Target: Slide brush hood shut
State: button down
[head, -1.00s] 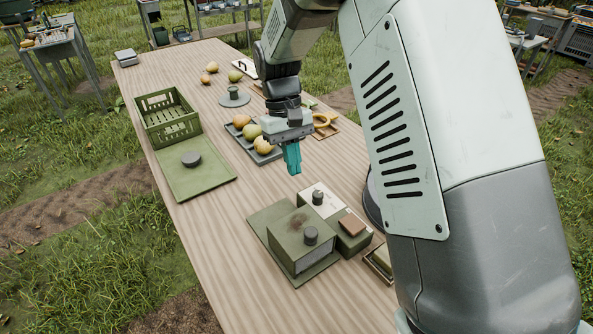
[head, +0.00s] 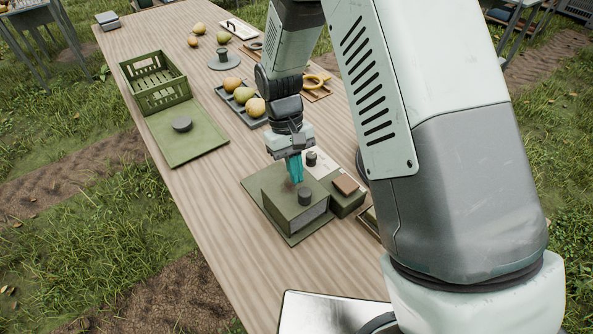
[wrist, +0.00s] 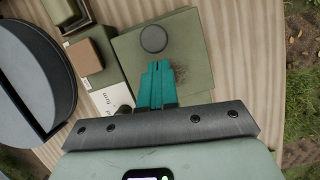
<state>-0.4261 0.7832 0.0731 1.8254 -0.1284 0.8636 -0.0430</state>
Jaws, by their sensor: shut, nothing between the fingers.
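The brush hood (head: 279,194) is an olive green box on a flat green base plate (head: 253,188). A dark round knob (head: 305,197) stands on its top, and a grey panel shows on its near face. My gripper (head: 296,179) is shut and empty, with teal fingers pointing down over the hood's top, on the far side of the knob. In the wrist view the fingertips (wrist: 158,66) are close to the knob (wrist: 153,39), apart from it in the picture. A brown smudge (wrist: 180,72) marks the hood top beside the fingers. I cannot tell whether the fingers touch the hood.
A green box with a brown block (head: 345,185) and a pale labelled plate with a dark knob (head: 311,158) stand close beside the hood. A fruit tray (head: 233,108) and a green crate (head: 130,75) lie farther off. The table's left front is clear.

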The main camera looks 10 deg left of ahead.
aim_at(306, 191)
jog(key=shift+s+d, duration=0.2)
jog(key=shift+s+d+f, duration=0.1)
jog(key=shift+s+d, duration=0.9)
jog(key=shift+s, duration=0.1)
